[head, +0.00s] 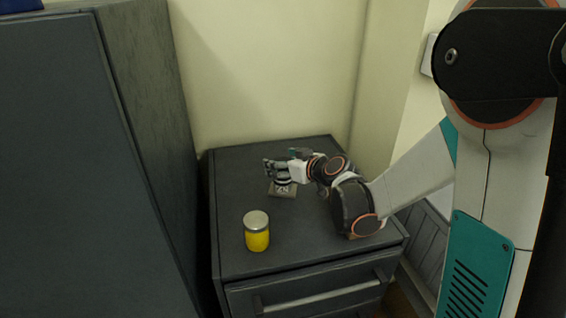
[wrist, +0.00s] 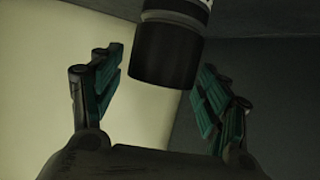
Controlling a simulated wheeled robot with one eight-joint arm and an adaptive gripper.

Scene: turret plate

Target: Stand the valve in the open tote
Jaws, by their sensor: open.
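My gripper (head: 274,170) is over the dark cabinet top in the head view, with its fingers apart. In the wrist view its teal-padded fingers (wrist: 160,90) stand open. A dark cylinder with a pale band, possibly the valve (wrist: 165,55), shows between and beyond them; no finger visibly touches it. In the head view a small grey plate (head: 284,190) with pale markings lies just below my gripper. A small dark and white part sits over it, partly hidden by the gripper. I cannot make out an open tote.
A jar (head: 257,236) with yellow contents and a silver lid stands on the front left of the cabinet top (head: 232,190). A tall dark cabinet (head: 75,150) rises at the left, with a dark blue thing (head: 20,5) on top. A wall is behind.

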